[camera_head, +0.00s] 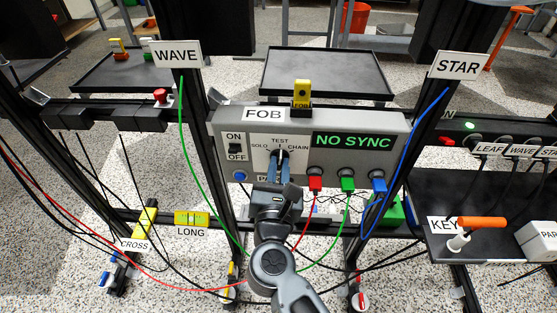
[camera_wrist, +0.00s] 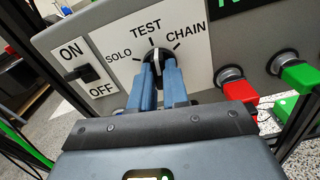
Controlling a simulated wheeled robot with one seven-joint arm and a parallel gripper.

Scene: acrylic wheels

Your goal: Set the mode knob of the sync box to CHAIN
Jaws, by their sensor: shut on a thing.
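The grey sync box (camera_head: 400,128) is mounted between two dark posts, and its green display (camera_head: 351,141) reads NO SYNC. Its white mode panel is labelled SOLO, TEST and CHAIN. The black mode knob (camera_wrist: 154,52) shows at the middle of the panel in the wrist view, below the word TEST. My gripper (camera_wrist: 158,70) faces the panel with its two blue fingers shut on the knob, one at each side. The fingers hide the lower part of the knob. I cannot tell for sure where its pointer stands. In the head view my gripper (camera_head: 278,158) covers most of the knob.
An ON/OFF switch (camera_wrist: 83,74) is left of the knob. Red (camera_head: 315,183), green (camera_head: 348,183) and blue (camera_head: 378,185) plugs sit at right, close to my gripper. A yellow fob (camera_head: 303,91) stands on the box. Loose cables hang around my arm.

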